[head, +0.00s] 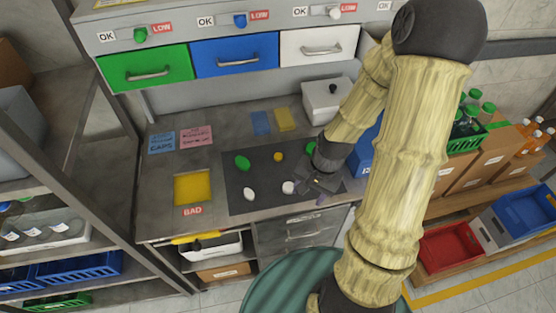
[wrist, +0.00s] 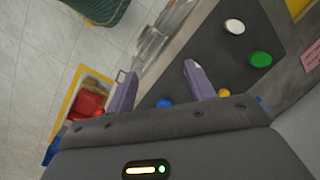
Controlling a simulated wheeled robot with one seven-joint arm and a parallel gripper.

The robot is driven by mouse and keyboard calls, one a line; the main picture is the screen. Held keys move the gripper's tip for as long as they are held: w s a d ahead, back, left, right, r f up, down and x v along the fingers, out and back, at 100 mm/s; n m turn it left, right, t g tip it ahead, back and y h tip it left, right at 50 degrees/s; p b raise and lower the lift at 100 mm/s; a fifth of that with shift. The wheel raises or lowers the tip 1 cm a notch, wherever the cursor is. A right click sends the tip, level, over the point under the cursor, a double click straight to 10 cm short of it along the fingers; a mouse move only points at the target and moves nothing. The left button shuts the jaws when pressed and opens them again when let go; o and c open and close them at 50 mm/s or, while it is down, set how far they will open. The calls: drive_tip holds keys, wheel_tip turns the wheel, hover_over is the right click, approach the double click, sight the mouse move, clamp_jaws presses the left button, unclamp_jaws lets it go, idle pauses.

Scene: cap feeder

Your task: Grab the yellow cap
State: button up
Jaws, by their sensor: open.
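The yellow cap (head: 278,156) lies on the dark mat (head: 232,202) on the workbench. In the wrist view the yellow cap (wrist: 224,93) shows just beyond the right finger, partly hidden by my gripper's body. My gripper (head: 311,192) is over the right part of the mat, to the right of and nearer the front edge than the yellow cap. Its two purple fingers (wrist: 158,75) are apart with nothing held between them.
A green cap (head: 242,162), a white cap (head: 249,194) and another white cap (head: 288,187) lie around the mat. A blue cap (wrist: 163,103) shows near my fingers in the wrist view. A yellow BAD square (head: 192,188) is left of the mat. Drawers (head: 235,58) overhang the back.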

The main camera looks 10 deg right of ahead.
drive_tip(key=w+f+m+t+y+b, duration=0.1)
drive_tip(key=f+m, duration=0.2)
drive_tip(key=w+f+m+t+y+b, duration=0.1)
drive_tip(key=f+m+y, duration=0.1)
drive_tip(key=f+m, duration=0.1)
drive_tip(key=w+f+m+t+y+b, duration=0.1)
drive_tip(key=w+f+m+y+b, duration=0.1)
drive_tip(key=f+m, duration=0.2)
drive_tip(key=shift+m, duration=0.5)
drive_tip(key=w+d+m+t, duration=0.1)
drive_tip(key=m, duration=0.1)
drive_tip(key=w+d+m+t+b, duration=0.1)
drive_tip(key=w+d+m+t+y, duration=0.1)
drive_tip(key=w+m+t, duration=0.1)
drive_tip(key=shift+r+m+b, duration=0.3)
drive_tip(key=shift+b, duration=0.05)
drive_tip(key=d+m+t, duration=0.1)
drive_tip(key=w+d+r+m+t, duration=0.1)
drive_tip(key=d+m, duration=0.1)
drive_tip(key=w+d+r+m+t+b, duration=0.1)
drive_tip(key=d, duration=0.1)
drive_tip(key=shift+w+r+t, duration=0.15)
drive_tip(key=shift+w+t, duration=0.1)
drive_tip(key=shift+t, duration=0.05)
drive_tip(key=p, duration=0.3)
approach(278, 157)
drive_tip(key=shift+x, duration=1.2)
drive_tip(key=shift+w, duration=0.45)
